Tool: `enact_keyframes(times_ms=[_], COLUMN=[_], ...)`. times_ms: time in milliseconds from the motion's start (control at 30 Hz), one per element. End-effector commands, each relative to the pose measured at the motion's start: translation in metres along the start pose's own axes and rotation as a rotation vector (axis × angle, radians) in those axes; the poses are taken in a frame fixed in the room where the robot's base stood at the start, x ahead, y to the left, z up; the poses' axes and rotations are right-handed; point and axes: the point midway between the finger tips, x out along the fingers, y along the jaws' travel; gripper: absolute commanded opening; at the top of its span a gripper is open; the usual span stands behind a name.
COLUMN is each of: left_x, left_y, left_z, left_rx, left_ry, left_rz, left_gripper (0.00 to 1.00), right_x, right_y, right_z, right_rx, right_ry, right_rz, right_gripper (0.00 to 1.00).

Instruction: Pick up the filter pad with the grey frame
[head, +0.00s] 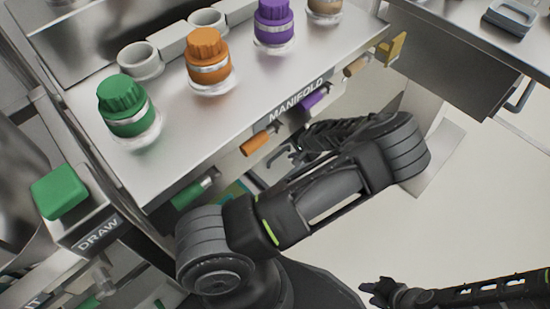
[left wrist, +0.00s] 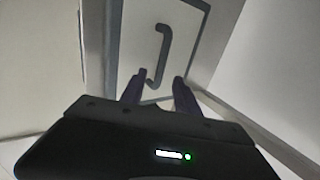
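In the left wrist view a pale, flat panel with a grey frame and a hooked grey handle, which looks like the filter pad (left wrist: 186,36), stands ahead of my left gripper. My left gripper (left wrist: 160,77) is open. Its two dark fingers are apart, with the lower end of the handle showing between them; I cannot tell whether they touch it. In the head view my left arm reaches below the counter front, and its fingers are hard to make out there. My right gripper (head: 372,291) is at the lower right, empty and away from the counter; its opening is unclear.
The steel counter (head: 185,150) carries green, orange and purple capped jars. Coloured handles stick out along its front below the MANIFOLD label (head: 296,100). A green block (head: 59,191) is at the left. Another bench (head: 455,55) stands upper right.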

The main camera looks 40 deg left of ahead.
Motion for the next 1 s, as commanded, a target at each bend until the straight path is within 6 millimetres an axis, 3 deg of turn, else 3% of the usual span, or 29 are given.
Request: enact_keyframes(times_ms=[100, 233, 867, 1000], left_x=[0.022, 0.035, 0.036, 0.036], left_y=[0.003, 0.002, 0.001, 0.001], left_z=[0.003, 0.002, 0.002, 0.002], left_rx=[-0.001, 0.001, 0.0, 0.0], left_ry=[-0.002, 0.0, 0.001, 0.001], left_rz=[0.0, 0.001, 0.001, 0.0], left_gripper=[0.38, 0.38, 0.38, 0.27], right_x=[0.008, 0.011, 0.01, 0.01], right_y=[0.003, 0.004, 0.004, 0.004], right_z=[0.0, 0.0, 0.0, 0.0], right_rx=[0.001, 0.001, 0.001, 0.001], right_ry=[0.0, 0.0, 0.0, 0.0], right_rz=[0.0, 0.0, 0.0, 0.0], right_gripper=[0.34, 0.34, 0.34, 0.34])
